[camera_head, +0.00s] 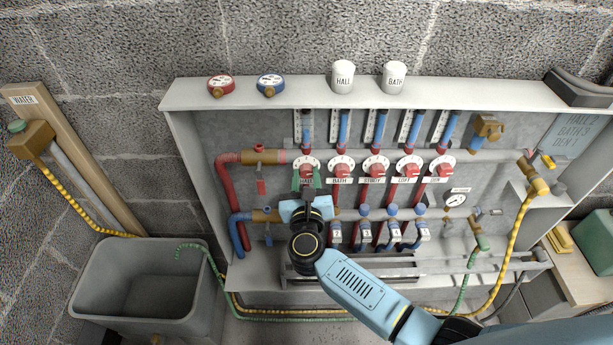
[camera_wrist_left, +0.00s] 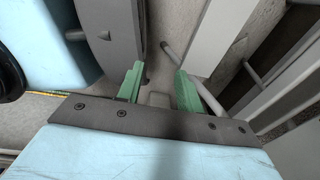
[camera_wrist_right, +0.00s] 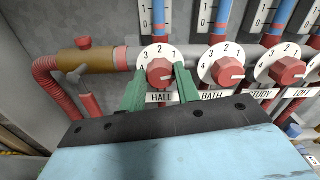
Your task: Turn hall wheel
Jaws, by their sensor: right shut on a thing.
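The hall wheel is a red knob (camera_wrist_right: 161,72) on a white numbered dial above the label HALL (camera_wrist_right: 161,97), leftmost in the row. In the head view the hall dial (camera_head: 306,163) is partly hidden behind my right gripper. My right gripper (camera_wrist_right: 160,80) has its green fingers on either side of the red knob and is shut on it. In the head view my right gripper (camera_head: 307,181) reaches up to the dial from below. My left gripper (camera_wrist_left: 158,84) shows its green fingers apart, with nothing between them; it is not visible in the head view.
The bath wheel (camera_wrist_right: 229,71) and study wheel (camera_wrist_right: 287,70) are close to the right of the hall wheel. A brass valve (camera_wrist_right: 88,60) on a red pipe is close to its left. Blue valves (camera_head: 363,210) sit below the row. A grey sink (camera_head: 150,245) stands at lower left.

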